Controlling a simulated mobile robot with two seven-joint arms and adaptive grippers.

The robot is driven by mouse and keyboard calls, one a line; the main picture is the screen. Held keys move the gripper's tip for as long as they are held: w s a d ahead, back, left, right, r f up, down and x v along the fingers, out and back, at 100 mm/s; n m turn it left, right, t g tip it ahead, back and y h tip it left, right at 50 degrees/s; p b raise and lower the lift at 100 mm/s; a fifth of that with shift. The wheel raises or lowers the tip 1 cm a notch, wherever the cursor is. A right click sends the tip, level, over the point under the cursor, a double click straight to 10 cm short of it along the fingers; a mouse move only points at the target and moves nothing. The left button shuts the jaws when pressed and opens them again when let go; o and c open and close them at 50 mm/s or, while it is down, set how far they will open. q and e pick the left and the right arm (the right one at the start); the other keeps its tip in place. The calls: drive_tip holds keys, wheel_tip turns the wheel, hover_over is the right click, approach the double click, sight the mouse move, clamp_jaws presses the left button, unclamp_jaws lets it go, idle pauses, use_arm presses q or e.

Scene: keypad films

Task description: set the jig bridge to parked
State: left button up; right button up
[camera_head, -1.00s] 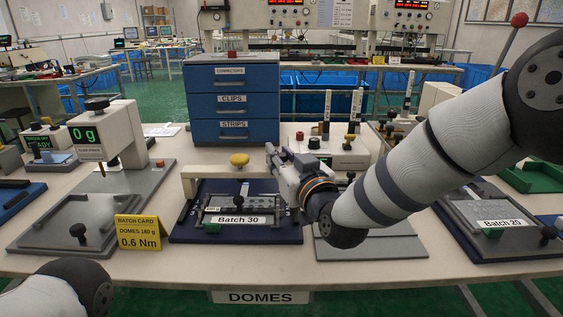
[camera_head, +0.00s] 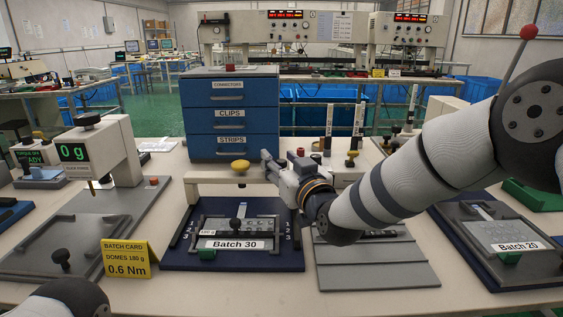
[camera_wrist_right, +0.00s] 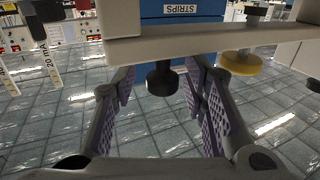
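The jig bridge is a beige beam (camera_head: 218,177) standing over the back of the dark blue Batch 30 jig (camera_head: 180,262). A yellow knob (camera_head: 240,166) sits on the beam; it also shows in the right wrist view (camera_wrist_right: 240,64). In that view the beam (camera_wrist_right: 190,44) crosses the top, and a black knob (camera_wrist_right: 161,80) shows below it, between the fingers in the picture. My right gripper (camera_head: 267,163) is at the beam's right end. Its fingers (camera_wrist_right: 163,92) are apart; contact with the knob cannot be told. My left gripper is out of view.
A blue drawer cabinet (camera_head: 231,118) stands behind the bridge. A scale (camera_head: 107,148) and a yellow batch card (camera_head: 127,258) are at left. A grey plate (camera_head: 375,272) lies right of the jig, and a Batch 20 jig (camera_head: 500,232) farther right.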

drive_tip(key=v, duration=1.2)
drive_tip(key=shift+f, duration=0.1)
